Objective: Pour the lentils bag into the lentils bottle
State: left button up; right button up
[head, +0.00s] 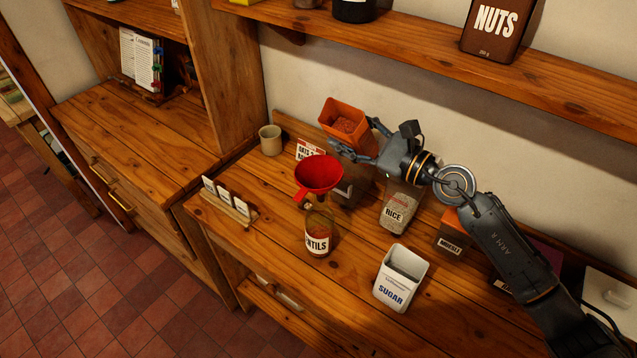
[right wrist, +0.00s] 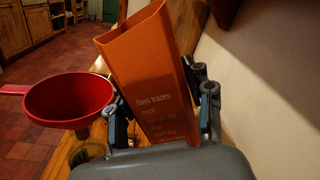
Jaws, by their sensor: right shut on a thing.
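The lentils bag (head: 341,121) is an orange, open-topped pack with reddish-orange lentils showing inside. My right gripper (head: 356,138) is shut on it and holds it above the counter, behind and to the right of the funnel. The bag (right wrist: 155,75) fills the middle of the right wrist view, its mouth up and leaning slightly. The lentils bottle (head: 319,236) is clear glass with a white label partly reading "NTILS", standing on the counter. A red funnel (head: 319,173) is over its mouth; how deep the spout sits is unclear. My left gripper is not in view.
A rice container (head: 399,207) and an orange muesli box (head: 453,239) stand right of the bottle. A white sugar tin (head: 401,276) is in front. A beige cup (head: 270,140) and a card rack (head: 229,202) stand left. A shelf (head: 400,42) runs above.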

jog(key=shift+r, duration=0.1)
jog(key=shift+w+f+n+b, duration=0.1)
jog(key=shift+f+n+b, duration=0.3)
jog(key=shift+b, duration=0.45)
jog(key=shift+f+n+b, duration=0.2)
jog(key=shift+n+b, duration=0.2)
jog(key=shift+b, duration=0.2)
jog(key=shift+s+a+n, duration=0.1)
jog(key=shift+s+n, duration=0.1)
jog(key=shift+n, duration=0.2)
